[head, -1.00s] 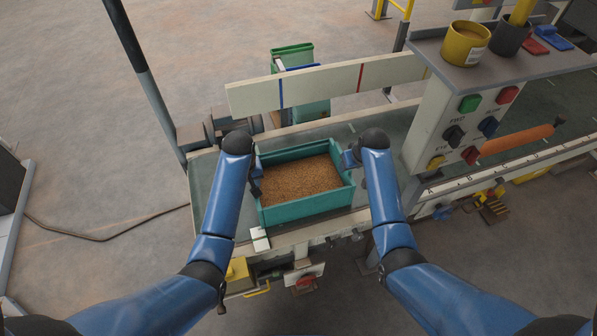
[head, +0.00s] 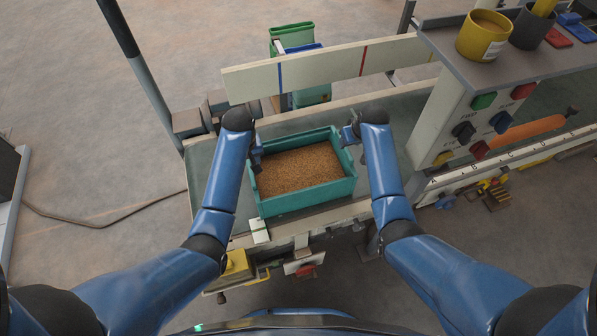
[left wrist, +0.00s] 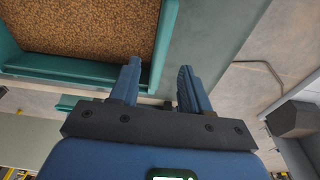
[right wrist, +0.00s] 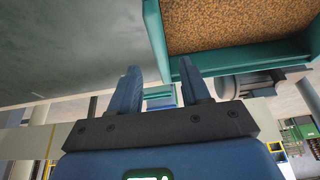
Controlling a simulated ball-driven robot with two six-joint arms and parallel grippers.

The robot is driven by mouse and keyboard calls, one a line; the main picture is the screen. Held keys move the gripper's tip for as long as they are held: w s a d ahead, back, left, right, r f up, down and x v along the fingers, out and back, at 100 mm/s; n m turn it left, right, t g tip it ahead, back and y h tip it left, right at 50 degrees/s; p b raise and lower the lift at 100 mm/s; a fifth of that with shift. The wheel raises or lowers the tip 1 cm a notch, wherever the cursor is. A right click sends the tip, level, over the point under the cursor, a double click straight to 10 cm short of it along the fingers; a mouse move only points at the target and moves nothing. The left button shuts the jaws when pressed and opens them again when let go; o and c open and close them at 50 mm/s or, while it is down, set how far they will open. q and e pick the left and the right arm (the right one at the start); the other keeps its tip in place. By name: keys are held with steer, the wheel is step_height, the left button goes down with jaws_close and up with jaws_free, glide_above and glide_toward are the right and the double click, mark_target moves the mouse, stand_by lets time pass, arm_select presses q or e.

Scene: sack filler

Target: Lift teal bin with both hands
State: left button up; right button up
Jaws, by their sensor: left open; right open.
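The teal bin (head: 309,199) sits on the bench, filled with brown grain (head: 300,170). My left gripper (head: 256,157) is open at the bin's left wall. In the left wrist view, the bin's wall (left wrist: 163,42) runs down between the spread fingertips (left wrist: 160,68). My right gripper (head: 351,136) is open by the far part of the right wall. In the right wrist view, the wall (right wrist: 154,35) also lies between the spread fingertips (right wrist: 160,68). I cannot tell whether either gripper touches the bin. The forearms partly hide the grippers in the head view.
A pale rail (head: 322,68) with blue and red marks stands behind the bin. A control box (head: 462,125) with coloured buttons stands to the right, under a shelf with a yellow tin (head: 484,36). A dark post (head: 138,75) rises at the left. Green bench top (head: 405,110) is bare right of the bin.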

arm_select(q)
steer(key=shift+w+a+f, duration=0.1)
steer(key=shift+w+f, duration=0.1)
steer(key=shift+f, duration=1.4)
steer(key=shift+w+a+f, duration=0.1)
steer(key=shift+w+f, duration=0.15)
steer(key=shift+f, duration=1.3)
steer(key=shift+w+a+f, duration=0.1)
steer(key=shift+w+f, duration=0.1)
steer(key=shift+f, duration=1.4)
arm_select(e)
steer(key=shift+x, duration=4.75)
arm_select(q)
jaws_close()
arm_select(e)
jaws_close()
arm_select(q)
steer(key=shift+d, duration=0.1)
